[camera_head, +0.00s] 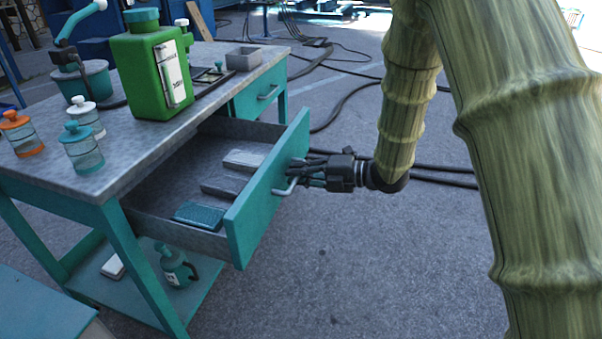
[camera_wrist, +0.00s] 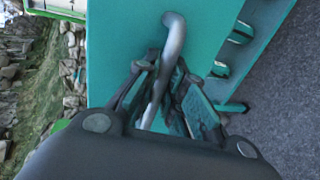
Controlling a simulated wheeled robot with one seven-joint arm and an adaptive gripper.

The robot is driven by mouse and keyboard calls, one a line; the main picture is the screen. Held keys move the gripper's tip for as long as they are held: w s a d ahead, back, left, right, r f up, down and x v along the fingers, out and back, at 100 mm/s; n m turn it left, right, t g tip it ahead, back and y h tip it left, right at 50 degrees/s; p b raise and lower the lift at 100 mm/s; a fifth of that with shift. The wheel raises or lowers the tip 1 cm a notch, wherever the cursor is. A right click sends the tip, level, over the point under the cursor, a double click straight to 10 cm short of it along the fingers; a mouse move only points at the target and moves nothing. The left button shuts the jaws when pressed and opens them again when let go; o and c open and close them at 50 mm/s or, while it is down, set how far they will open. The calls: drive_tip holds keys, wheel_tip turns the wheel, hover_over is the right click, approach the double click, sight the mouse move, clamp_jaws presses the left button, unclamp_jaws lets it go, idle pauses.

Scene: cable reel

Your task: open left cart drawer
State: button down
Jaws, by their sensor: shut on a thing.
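The left cart drawer (camera_head: 264,203) is teal-fronted and stands pulled well out of the cart (camera_head: 103,209). Inside it lie a teal box (camera_head: 200,215), a grey box (camera_head: 243,159) and a flat dark piece. My gripper (camera_head: 291,180) is at the drawer front, shut on the silver bar handle (camera_head: 284,190). In the wrist view the handle (camera_wrist: 172,50) runs between my two fingers (camera_wrist: 163,95), against the teal drawer front (camera_wrist: 118,45). The lower part of the handle is partly hidden by the fingers.
A second drawer (camera_head: 259,95) to the right is shut. A green canister (camera_head: 152,70), several small jars and a grey tray (camera_head: 244,58) stand on the cart top. Black cables (camera_head: 440,172) lie on the floor behind my gripper. The floor (camera_head: 370,260) in front is clear.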

drive_tip(key=c, duration=1.5)
unclamp_jaws()
drive_tip(key=v, duration=1.2)
drive_tip(key=shift+f, duration=0.1)
